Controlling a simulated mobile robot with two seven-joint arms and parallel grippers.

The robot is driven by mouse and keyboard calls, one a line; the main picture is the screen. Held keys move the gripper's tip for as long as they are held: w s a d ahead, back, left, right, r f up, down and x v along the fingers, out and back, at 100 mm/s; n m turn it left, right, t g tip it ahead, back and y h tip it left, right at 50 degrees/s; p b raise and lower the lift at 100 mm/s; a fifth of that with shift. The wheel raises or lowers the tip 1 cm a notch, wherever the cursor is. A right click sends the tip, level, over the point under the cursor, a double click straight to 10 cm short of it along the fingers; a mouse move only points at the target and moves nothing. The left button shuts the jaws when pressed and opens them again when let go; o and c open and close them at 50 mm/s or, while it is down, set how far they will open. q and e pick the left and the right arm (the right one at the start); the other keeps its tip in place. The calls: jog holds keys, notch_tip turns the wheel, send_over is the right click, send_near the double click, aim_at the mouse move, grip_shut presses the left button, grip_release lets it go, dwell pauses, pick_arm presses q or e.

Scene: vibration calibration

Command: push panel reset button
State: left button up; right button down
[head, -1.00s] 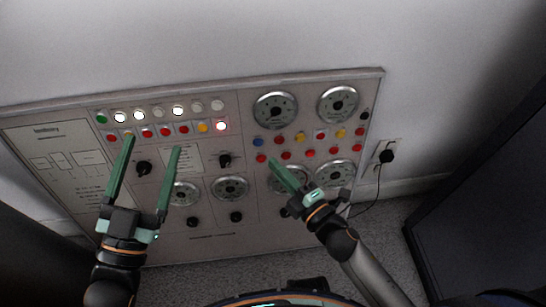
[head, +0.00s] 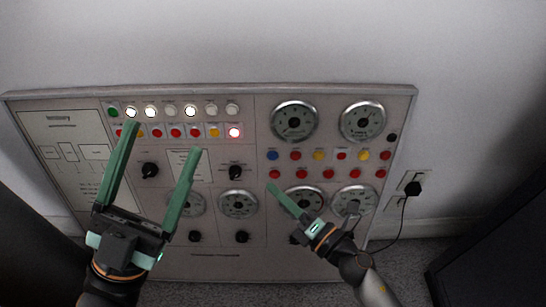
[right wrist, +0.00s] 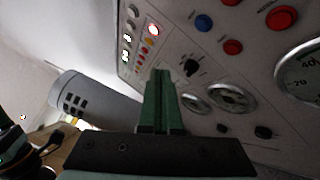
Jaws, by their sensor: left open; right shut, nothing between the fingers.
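The grey control panel (head: 225,262) leans at the wall. In the head view it has a blue button (head: 272,156), a red button (head: 274,174) below it and several other red and yellow buttons to the right. Labels are too small to read, so I cannot tell which is reset. My right gripper (head: 272,188) is shut and empty, its tips just below that red button in the picture; contact cannot be told. In the right wrist view, its shut fingers (right wrist: 160,75) point at the panel, with the blue button (right wrist: 203,22) at upper right. My left gripper (head: 160,140) is open and empty before the panel's left part.
A lit red lamp (head: 235,132) and lit white lamps (head: 131,112) show at upper left. Round gauges (head: 294,122) and black knobs (head: 236,172) are nearby. A wall socket with a black plug (head: 413,188) is at right. A dark cabinet (head: 500,230) stands at far right.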

aim_at(273, 157)
pick_arm(q)
jog(key=shift+d+f+n+b, duration=0.2)
jog(key=shift+f+n+b, duration=0.1)
jog(key=shift+f+b, duration=1.15)
pick_arm(e)
jog(key=w+f, duration=0.1)
jog(key=w, duration=0.7)
jog(key=shift+w+f, duration=0.2)
jog(key=shift+f, duration=0.1)
pick_arm(q)
jog(key=shift+f, duration=0.15)
pick_arm(e)
jog(key=shift+w+f, duration=0.1)
jog(key=shift+w, duration=0.05)
jog(key=shift+w, duration=0.25)
pick_arm(q)
jog(key=shift+f, duration=0.25)
pick_arm(e)
jog(key=shift+w+f, duration=0.1)
jog(key=shift+w, duration=0.3)
dwell(0.4)
pick_arm(q)
jog(key=shift+r, duration=0.1)
pick_arm(e)
jog(key=shift+s, duration=0.1)
pick_arm(q)
jog(key=shift+r, duration=0.35)
pick_arm(e)
jog(key=shift+s+r, duration=0.2)
jog(key=shift+s, duration=0.5)
